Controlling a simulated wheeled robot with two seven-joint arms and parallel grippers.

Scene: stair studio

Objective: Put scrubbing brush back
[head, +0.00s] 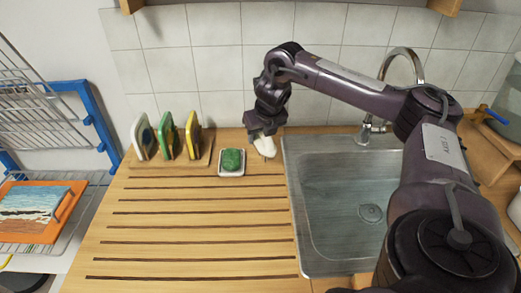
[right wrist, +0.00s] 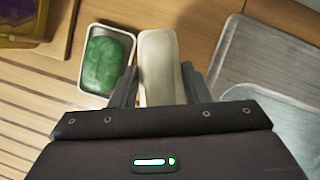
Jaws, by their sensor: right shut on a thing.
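The scrubbing brush (head: 265,146) shows as a pale, whitish body on the wooden counter by the sink's back left corner. In the right wrist view the brush (right wrist: 159,68) is a long cream shape between the fingers. My right gripper (head: 262,136) points down over it and is shut on it; the fingers (right wrist: 158,85) sit on either side. The brush's bristles are hidden. My left gripper is not in view.
The metal sink (head: 330,220) with a tap (head: 402,52) lies right of the brush. A wooden rack (head: 190,162) with several coloured boards stands at the left. A blue-framed wire rack (head: 95,120) stands at far left.

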